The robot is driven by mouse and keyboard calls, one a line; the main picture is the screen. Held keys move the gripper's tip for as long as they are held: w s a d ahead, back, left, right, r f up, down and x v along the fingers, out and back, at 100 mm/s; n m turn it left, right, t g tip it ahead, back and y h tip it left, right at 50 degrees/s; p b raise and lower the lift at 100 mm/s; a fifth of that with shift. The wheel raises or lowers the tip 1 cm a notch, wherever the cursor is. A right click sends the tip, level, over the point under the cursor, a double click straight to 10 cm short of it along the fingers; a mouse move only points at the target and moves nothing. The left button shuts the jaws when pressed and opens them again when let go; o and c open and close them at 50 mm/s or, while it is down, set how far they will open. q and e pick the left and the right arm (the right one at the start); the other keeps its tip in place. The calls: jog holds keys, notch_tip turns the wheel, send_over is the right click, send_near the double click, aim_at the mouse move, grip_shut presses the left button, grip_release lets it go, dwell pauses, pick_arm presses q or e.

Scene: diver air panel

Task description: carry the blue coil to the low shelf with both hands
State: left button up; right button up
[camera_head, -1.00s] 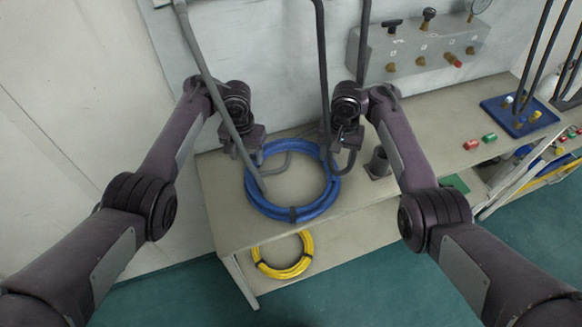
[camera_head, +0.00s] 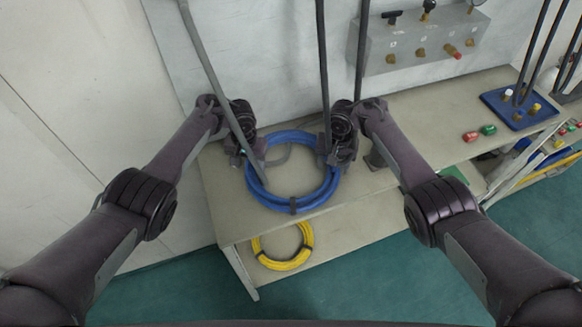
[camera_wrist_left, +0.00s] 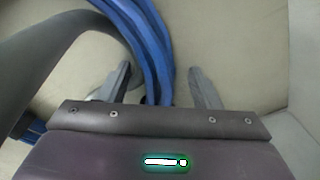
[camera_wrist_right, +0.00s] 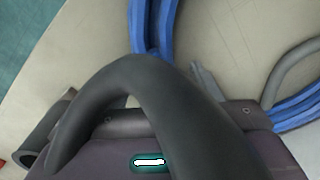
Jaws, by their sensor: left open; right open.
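The blue coil (camera_head: 290,205) lies flat on the bench top, with a dark band on its near side. My left gripper (camera_head: 248,158) is at its upper left. In the left wrist view, the open fingers (camera_wrist_left: 160,85) stand either side of the coil's blue strands (camera_wrist_left: 150,45). My right gripper (camera_head: 338,155) is at the coil's upper right. In the right wrist view, one finger (camera_wrist_right: 206,84) shows beside the strands (camera_wrist_right: 155,25); a dark curved hose hides the other. The low shelf (camera_head: 350,228) is under the bench top and holds a yellow coil (camera_head: 285,262).
Dark hoses (camera_head: 322,70) hang down close to both grippers, one crossing the blue coil. A valve panel (camera_head: 420,40) is on the wall. A blue tray (camera_head: 500,108) and small red (camera_head: 470,136) and green fittings (camera_head: 488,130) lie at right.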

pick_arm(q)
jog(key=shift+c, duration=0.5)
pick_arm(e)
jog(key=shift+c, duration=0.5)
pick_arm(q)
grip_shut()
pick_arm(e)
grip_shut()
pick_arm(q)
jog(key=shift+r, duration=0.1)
pick_arm(e)
jog(key=shift+r, duration=0.1)
